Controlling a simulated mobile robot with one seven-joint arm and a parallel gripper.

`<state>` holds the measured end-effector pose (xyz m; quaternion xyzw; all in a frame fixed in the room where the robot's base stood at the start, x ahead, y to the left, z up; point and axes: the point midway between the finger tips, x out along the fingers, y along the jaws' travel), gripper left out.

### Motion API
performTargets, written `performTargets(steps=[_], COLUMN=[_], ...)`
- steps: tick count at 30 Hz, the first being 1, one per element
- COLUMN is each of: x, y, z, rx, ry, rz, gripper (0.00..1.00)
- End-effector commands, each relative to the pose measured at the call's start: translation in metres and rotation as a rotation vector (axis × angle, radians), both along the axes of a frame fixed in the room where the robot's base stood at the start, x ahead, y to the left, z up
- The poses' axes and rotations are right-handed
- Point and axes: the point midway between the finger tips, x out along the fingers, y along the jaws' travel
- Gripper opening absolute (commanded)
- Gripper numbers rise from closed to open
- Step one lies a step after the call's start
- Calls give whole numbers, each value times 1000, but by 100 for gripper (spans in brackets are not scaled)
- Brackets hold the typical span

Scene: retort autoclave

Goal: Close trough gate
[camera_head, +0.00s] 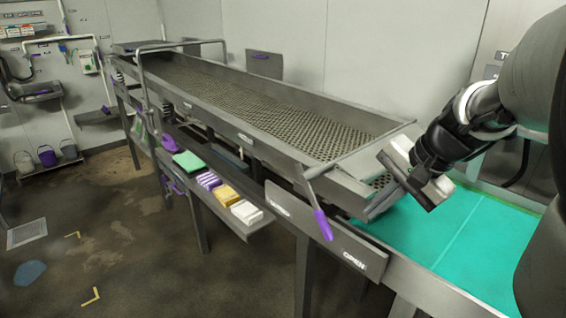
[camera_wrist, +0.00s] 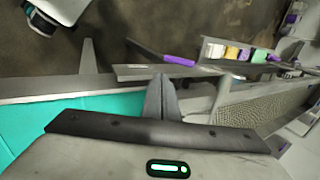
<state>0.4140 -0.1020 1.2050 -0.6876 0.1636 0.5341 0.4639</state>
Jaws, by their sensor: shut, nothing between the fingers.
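The long perforated metal trough (camera_head: 270,110) slopes down toward me in the head view. At its near end is a gate lever (camera_head: 311,190) with a purple grip (camera_head: 322,225), hanging down in front of a grey label plate (camera_head: 352,258). The plate reads OPEN at its right end; its left-end word is too small to read. The grip lies between the two ends. In the wrist view the purple grip (camera_wrist: 178,61) shows just beyond my fingers. My gripper (camera_head: 373,207) is shut and empty, right of the lever at the trough's near end, apparently not touching the grip.
A teal surface (camera_head: 470,245) lies under my arm to the right. A shelf (camera_head: 225,208) under the trough holds green, purple, yellow and white blocks. A bent metal rail (camera_head: 140,75) stands at the trough's left side. The floor at left is mostly clear.

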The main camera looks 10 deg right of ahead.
Motion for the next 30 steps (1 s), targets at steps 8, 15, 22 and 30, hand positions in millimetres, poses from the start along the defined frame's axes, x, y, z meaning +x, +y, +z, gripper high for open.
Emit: performTargets(steps=[8,15,22,30], x=[14,33,55,63], y=[12,26,40,46], z=[-36,-82,-104,-112], rx=[2,2,1,-1], ry=[4,4,2,0], rz=[3,2,3,2], gripper=[0,0,0,0])
